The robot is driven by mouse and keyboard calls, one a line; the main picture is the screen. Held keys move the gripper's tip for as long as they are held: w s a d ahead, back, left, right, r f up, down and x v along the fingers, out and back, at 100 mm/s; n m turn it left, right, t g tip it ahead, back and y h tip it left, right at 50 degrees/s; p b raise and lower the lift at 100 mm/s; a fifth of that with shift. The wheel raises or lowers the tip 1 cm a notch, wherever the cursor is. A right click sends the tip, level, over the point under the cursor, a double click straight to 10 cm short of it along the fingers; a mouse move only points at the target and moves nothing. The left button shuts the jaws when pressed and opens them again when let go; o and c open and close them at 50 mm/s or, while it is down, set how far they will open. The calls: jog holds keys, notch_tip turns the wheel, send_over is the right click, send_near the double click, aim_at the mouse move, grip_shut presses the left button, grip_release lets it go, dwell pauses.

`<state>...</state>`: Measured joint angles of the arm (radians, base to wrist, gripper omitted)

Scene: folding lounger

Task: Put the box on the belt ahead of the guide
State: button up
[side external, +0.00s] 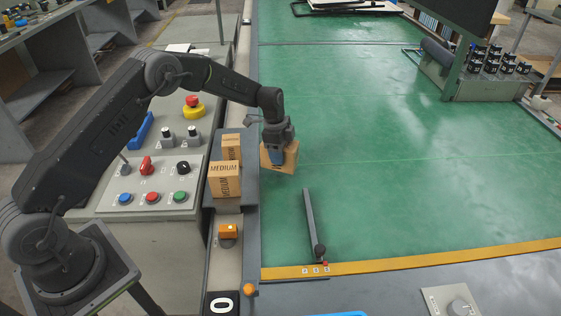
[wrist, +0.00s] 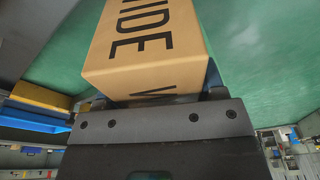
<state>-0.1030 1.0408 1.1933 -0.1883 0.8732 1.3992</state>
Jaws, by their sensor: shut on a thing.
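My gripper (side external: 276,150) is shut on a cardboard box (side external: 290,157) over the left edge of the green belt (side external: 400,160). In the wrist view the held box (wrist: 143,45) fills the top middle, with the letters "IDE" showing on one face. I cannot tell whether its underside touches the belt. The guide (side external: 309,220) is a dark bar on the belt, nearer the camera than the held box, with a round black knob at its near end. The box and the guide are apart.
Two more boxes, one marked MEDIUM (side external: 224,181), stand on a dark ledge (side external: 250,195) left of the belt. A control panel (side external: 150,180) with buttons and a red emergency stop (side external: 192,101) lies further left. The belt right of the guide is clear.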

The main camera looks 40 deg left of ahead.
jog(key=shift+f, duration=1.9)
jog(key=shift+f, duration=0.1)
jog(key=o, duration=1.1)
